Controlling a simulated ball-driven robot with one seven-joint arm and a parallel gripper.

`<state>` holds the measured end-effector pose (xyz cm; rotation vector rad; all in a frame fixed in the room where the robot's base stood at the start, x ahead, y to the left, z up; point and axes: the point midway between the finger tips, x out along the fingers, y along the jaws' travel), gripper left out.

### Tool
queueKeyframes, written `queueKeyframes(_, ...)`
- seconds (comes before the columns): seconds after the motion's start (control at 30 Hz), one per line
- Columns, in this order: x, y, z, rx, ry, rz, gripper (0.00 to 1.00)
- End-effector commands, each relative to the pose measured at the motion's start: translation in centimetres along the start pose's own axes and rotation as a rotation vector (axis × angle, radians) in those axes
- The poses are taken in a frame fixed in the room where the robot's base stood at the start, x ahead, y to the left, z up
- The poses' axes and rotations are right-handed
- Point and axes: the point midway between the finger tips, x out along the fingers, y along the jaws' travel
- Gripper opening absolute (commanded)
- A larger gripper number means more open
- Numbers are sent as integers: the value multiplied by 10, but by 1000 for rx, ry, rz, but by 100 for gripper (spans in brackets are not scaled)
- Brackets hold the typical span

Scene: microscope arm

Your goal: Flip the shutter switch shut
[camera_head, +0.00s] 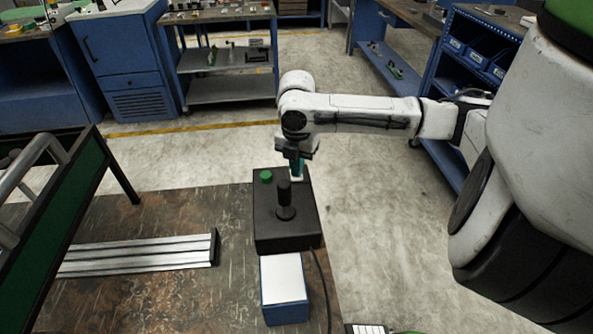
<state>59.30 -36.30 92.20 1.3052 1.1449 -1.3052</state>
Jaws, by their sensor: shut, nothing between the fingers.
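A black control box (283,236) stands on the worn table, near its right edge. It has an upright black joystick (284,198) in the middle and a green button (266,177) at the far left of its top. I cannot make out the shutter switch; it may be hidden by my gripper or too small to see. My gripper (297,177) points down over the far right part of the box, behind and to the right of the joystick. Its fingers are shut and empty. I cannot tell whether they touch the box.
A blue box with a white top (283,279) stands in front of the control box. A silver slotted rail (138,255) lies on the table to the left. A dark green framed panel (50,205) rises at the far left. A cable runs down the right edge.

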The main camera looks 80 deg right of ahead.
Motion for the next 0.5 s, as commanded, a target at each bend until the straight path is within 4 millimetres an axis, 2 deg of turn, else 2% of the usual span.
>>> queueKeyframes(0.5, -39, 0, 0, 0, 0, 0, 0)
